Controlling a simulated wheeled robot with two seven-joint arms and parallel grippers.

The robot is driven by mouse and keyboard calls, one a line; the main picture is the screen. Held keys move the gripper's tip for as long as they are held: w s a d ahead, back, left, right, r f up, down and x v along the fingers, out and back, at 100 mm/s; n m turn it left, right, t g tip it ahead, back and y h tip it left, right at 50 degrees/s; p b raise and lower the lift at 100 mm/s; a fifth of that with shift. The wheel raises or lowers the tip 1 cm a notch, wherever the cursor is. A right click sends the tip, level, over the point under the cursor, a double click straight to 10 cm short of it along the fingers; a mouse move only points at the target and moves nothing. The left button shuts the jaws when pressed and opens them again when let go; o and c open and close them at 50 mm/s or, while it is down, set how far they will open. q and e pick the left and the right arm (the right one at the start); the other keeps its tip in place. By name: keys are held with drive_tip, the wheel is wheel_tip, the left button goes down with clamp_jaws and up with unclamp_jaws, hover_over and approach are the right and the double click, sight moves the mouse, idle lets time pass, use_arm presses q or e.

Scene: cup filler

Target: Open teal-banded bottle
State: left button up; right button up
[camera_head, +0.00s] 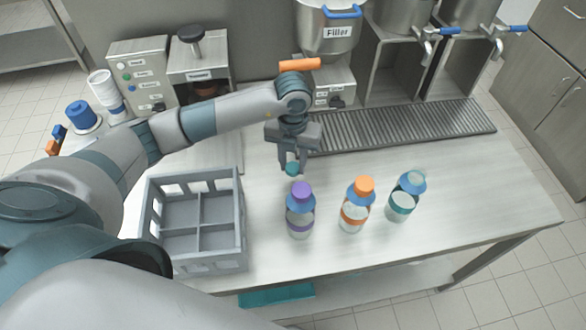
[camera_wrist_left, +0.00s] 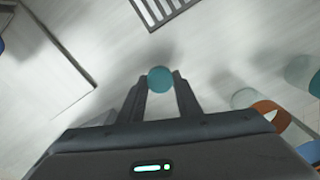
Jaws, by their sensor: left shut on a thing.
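The teal-banded bottle (camera_head: 402,198) stands upright on the counter, rightmost of a row of bottles. Its blue shoulder shows, and its top looks pale and open, with no solid cap on it. My left gripper (camera_head: 291,165) is well to the left of it, behind the purple-capped bottle, pointing down above the counter. It is shut on a small round teal cap (camera_head: 292,169), which also shows between the fingertips in the left wrist view (camera_wrist_left: 160,79). My right gripper is not in view.
A purple-capped bottle (camera_head: 300,212) and an orange-capped bottle (camera_head: 357,206) stand between gripper and teal-banded bottle. A grey divided crate (camera_head: 241,215) is at left. The filler (camera_head: 335,33) and a drain grate (camera_head: 420,126) are behind. The counter's right end is clear.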

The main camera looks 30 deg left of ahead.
sight(293, 167)
use_arm(q)
drive_tip(key=shift+f+p, duration=0.55)
drive_tip(key=shift+f, duration=0.05)
wheel_tip(293, 167, down, 2)
drive_tip(key=shift+p, duration=0.5)
drive_tip(key=shift+f, duration=0.4)
drive_tip(key=shift+f, duration=0.2)
drive_tip(key=o, duration=1.2)
drive_tip(key=shift+c, duration=0.2)
drive_tip(key=shift+r, duration=0.2)
